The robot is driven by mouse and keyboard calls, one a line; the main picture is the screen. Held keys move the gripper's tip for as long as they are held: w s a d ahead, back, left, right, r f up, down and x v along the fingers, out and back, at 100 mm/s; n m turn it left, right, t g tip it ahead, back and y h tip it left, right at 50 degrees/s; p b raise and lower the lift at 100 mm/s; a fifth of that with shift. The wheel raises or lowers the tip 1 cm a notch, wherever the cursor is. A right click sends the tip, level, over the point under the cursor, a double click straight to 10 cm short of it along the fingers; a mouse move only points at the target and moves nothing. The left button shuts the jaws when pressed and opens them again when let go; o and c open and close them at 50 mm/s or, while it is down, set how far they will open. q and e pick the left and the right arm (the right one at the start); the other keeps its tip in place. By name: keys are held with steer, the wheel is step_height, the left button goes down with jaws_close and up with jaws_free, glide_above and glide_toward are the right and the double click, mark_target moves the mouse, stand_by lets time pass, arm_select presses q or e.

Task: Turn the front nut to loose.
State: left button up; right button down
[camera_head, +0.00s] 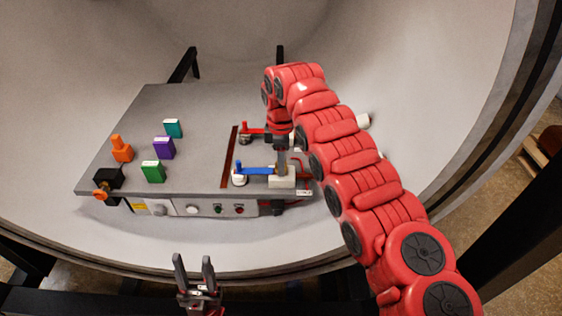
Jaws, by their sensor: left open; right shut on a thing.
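My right arm reaches in from the lower right, and its gripper (281,167) points down at the right end of the blue bar (255,170). It is shut on the small brass-coloured front nut (283,172) above a pale block (282,182); the fingers partly hide the nut. The blue bar runs left to a white round post (239,179). Behind it, a red bar (254,131) is partly hidden by my arm, and the rear nut is hidden. My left gripper (193,266) is open and empty, in front of the furnace rim.
The grey panel (200,175) also carries teal (172,128), purple (164,148) and green (153,171) blocks. An orange knob piece (121,149) and a black fixture (108,178) are at its left. The curved furnace wall (420,60) surrounds the panel. The panel's middle is clear.

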stand_by(0.3)
steer(key=shift+c, duration=2.4)
jaws_free()
step_height(320, 180, up, 3)
steer(key=shift+w+r, duration=0.1)
step_height(320, 180, up, 4)
steer(key=shift+a+r+p, duration=0.1)
steer(key=shift+r+p, duration=0.05)
steer(key=shift+p, duration=0.55)
step_height(320, 180, up, 10)
steer(key=p, duration=0.9)
steer(key=shift+p, duration=0.4)
